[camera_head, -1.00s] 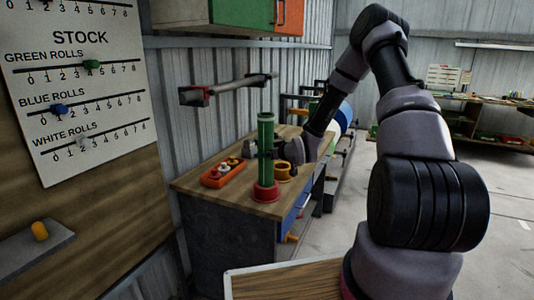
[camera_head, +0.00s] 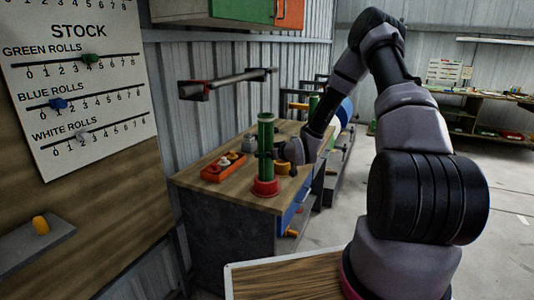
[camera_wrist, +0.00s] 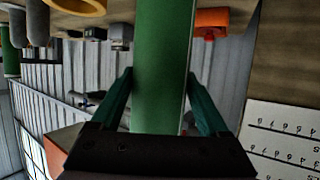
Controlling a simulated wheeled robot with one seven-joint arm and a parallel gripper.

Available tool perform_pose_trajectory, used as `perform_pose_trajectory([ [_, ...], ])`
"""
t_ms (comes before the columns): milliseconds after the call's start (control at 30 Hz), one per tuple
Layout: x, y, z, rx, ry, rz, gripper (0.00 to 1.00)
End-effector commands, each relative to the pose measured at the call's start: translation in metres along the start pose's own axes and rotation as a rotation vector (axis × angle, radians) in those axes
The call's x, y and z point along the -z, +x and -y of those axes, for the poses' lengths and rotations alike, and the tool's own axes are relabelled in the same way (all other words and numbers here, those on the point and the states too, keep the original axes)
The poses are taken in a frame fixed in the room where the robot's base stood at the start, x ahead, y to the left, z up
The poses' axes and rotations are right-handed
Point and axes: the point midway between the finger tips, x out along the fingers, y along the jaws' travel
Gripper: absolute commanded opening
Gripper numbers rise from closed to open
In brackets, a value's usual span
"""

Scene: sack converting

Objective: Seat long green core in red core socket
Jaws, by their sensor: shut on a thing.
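The long green core (camera_head: 265,140) stands upright over the red core socket (camera_head: 265,187) on the wooden bench top, its lower end at the socket. Whether it is fully down inside the socket I cannot tell. My gripper (camera_head: 271,153) reaches in from the right and is shut on the core at about mid-height. In the wrist view the green core (camera_wrist: 161,70) runs between the two fingers of my gripper (camera_wrist: 160,90). The red socket is not clear in the wrist view.
An orange tray (camera_head: 222,172) with small knobs sits left of the socket on the bench (camera_head: 230,195). A yellow ring (camera_head: 282,168) lies close behind the socket, partly hidden by my gripper. A wall-mounted bar (camera_head: 228,84) is behind. The bench's front left is clear.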

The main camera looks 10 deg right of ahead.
Motion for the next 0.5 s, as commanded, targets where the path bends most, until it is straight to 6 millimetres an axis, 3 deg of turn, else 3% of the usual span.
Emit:
perform_pose_trajectory([
  [500, -0.0105, 0.005, 0.0001, 0.0, -0.001, -0.003, 0.0],
])
